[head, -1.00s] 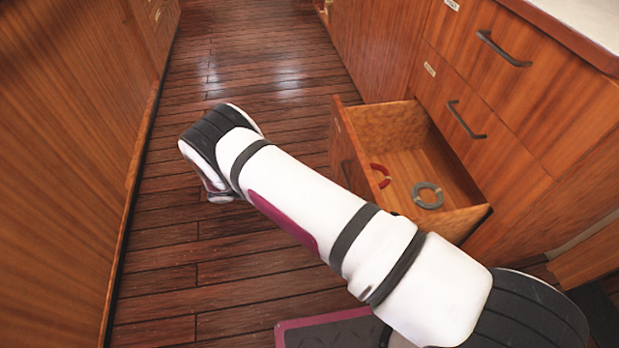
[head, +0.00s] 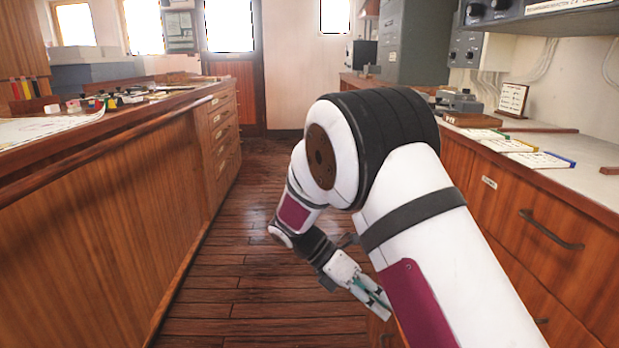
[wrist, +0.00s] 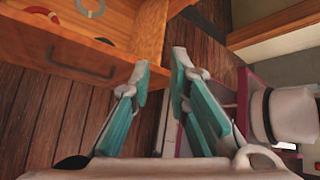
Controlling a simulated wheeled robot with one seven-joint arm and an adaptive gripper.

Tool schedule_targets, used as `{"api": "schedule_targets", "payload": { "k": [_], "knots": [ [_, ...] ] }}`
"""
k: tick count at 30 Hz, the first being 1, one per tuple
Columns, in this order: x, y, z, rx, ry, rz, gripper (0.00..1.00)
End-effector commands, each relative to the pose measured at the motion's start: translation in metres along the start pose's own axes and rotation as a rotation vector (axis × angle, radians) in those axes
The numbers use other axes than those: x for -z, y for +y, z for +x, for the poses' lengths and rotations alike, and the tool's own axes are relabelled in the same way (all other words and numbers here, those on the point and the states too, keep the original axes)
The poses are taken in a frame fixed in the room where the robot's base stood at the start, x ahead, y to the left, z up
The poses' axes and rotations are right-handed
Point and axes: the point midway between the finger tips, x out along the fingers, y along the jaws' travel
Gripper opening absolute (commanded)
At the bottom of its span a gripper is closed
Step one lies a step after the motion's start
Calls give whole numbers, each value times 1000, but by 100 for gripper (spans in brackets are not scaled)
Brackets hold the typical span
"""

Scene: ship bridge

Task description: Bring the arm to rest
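My arm is raised and bent in the head view, its elbow high in the middle and its forearm hanging down to the left. My gripper (head: 374,296) hangs low, in front of the right-hand cabinets. In the wrist view its two teal-padded fingers (wrist: 160,66) are apart, with nothing between them. An open wooden drawer (wrist: 115,60) is at the upper left of the wrist view, beside the left fingertip; whether they touch I cannot tell.
The drawer holds a grey ring (wrist: 90,8) and a red ring (wrist: 42,12). A wooden cabinet (head: 100,215) runs along the left and a counter with drawers (head: 560,235) along the right. The plank floor (head: 250,250) between them is clear.

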Motion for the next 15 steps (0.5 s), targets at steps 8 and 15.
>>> {"api": "schedule_targets", "payload": {
  "k": [8, 15],
  "knots": [
    [-39, -98, -10, -35, 229, 406, 16],
    [-48, -180, -8, -29, 421, 752, 16]
  ]
}}
